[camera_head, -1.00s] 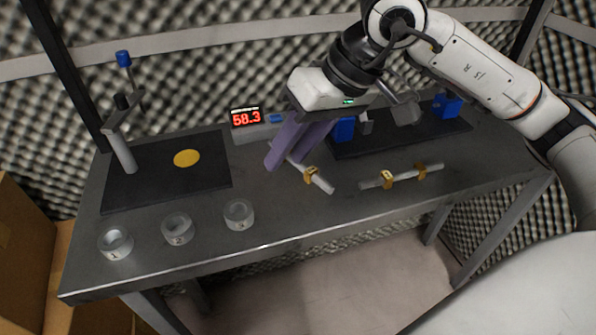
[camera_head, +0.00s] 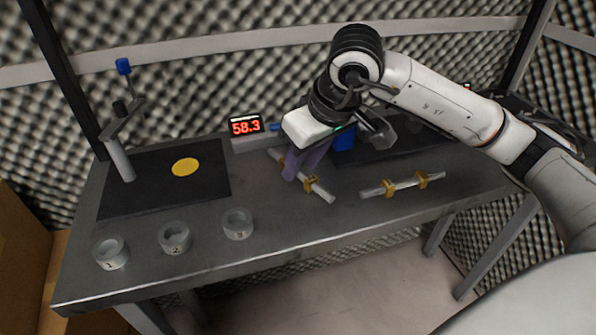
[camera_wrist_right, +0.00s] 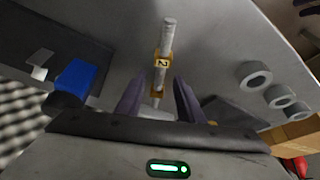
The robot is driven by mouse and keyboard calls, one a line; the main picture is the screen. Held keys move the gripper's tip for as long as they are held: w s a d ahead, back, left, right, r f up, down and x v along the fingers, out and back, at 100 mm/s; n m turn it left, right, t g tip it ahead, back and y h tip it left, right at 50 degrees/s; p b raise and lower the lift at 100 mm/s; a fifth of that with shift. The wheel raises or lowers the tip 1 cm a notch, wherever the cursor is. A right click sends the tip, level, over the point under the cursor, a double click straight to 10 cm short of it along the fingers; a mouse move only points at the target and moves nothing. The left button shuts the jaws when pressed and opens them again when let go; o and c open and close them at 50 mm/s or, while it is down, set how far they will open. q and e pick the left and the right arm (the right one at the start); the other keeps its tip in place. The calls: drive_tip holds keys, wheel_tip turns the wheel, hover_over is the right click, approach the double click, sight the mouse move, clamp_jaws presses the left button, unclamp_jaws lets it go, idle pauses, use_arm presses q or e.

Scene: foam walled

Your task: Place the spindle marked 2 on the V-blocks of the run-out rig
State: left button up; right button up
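The spindle marked 2 (camera_wrist_right: 163,62) is a grey rod with yellow collars, lying on the bench; its tag reads 2 in the right wrist view. My left gripper is not in view.
A second spindle (camera_head: 402,186) with two yellow collars lies to the right. Several grey rings (camera_head: 238,224) stand at the front left. A dark plate (camera_head: 150,185) with a yellow disc and stand is at left. A display (camera_head: 246,125) reads 58.3. The bench's front middle is clear.

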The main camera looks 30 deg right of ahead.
drive_tip(key=shift+w+f, duration=0.25)
drive_tip(key=shift+f, duration=0.3)
clamp_jaws()
drive_tip(key=shift+r, duration=0.15)
